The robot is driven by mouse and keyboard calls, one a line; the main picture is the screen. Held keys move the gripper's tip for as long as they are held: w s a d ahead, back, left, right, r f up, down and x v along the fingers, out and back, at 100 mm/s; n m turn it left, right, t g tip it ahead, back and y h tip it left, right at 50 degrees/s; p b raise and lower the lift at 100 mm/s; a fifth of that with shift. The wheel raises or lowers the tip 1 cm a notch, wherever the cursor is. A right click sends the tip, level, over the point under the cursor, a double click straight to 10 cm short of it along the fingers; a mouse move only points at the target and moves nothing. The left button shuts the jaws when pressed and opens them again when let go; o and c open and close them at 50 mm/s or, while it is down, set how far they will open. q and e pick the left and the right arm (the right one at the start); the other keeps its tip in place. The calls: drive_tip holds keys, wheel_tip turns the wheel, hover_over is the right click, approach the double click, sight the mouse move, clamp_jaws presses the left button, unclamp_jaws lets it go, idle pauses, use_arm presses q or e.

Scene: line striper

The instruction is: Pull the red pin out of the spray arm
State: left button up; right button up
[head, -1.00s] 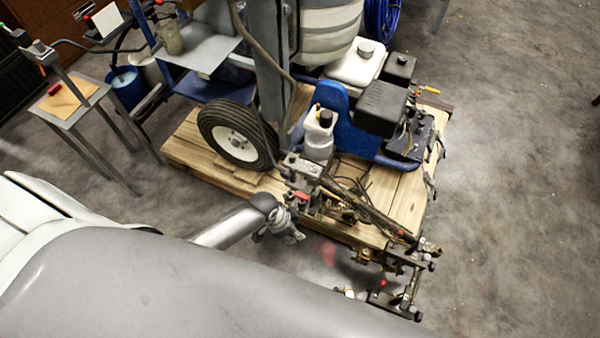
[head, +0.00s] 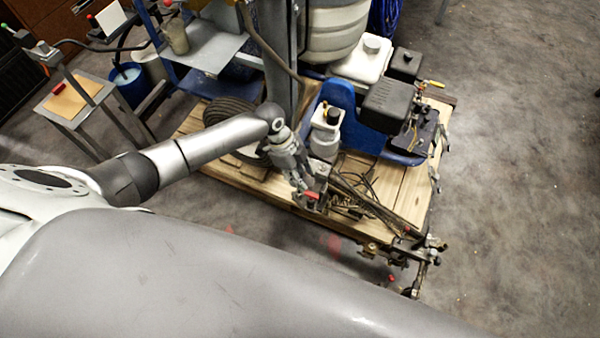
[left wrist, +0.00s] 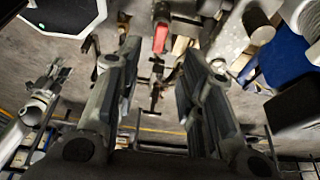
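The red pin (head: 311,195) shows at the near end of the spray arm (head: 375,210), a dark and brassy linkage along the front of the wooden pallet. My left gripper (head: 306,188) reaches down to it from above and largely hides the pin's seat. In the left wrist view the gripper (left wrist: 157,75) is open, with its two dark fingers apart. The red pin (left wrist: 161,38) appears in the gap between them, toward the top of the picture. No grip on it is visible. My right gripper cannot be made out.
A white bottle (head: 325,138) stands close beside my left gripper. The black and blue engine (head: 390,105) is to the right, and the tyre (head: 231,112) is partly behind my arm. A small side table (head: 50,112) stands at the left. Floor at the right is clear.

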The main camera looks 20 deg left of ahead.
sight(311, 193)
use_arm(q)
drive_tip(key=b+x, duration=0.6)
drive_tip(key=x, duration=0.2)
drive_tip(key=shift+d+f, duration=0.1)
drive_tip(key=shift+f, duration=0.25)
drive_tip(key=shift+d+f+b, duration=0.15)
drive_tip(key=shift+f+b, duration=0.25)
drive_tip(key=shift+b, duration=0.05)
drive_tip(key=shift+r, duration=0.1)
drive_tip(key=shift+c, duration=0.3)
clamp_jaws()
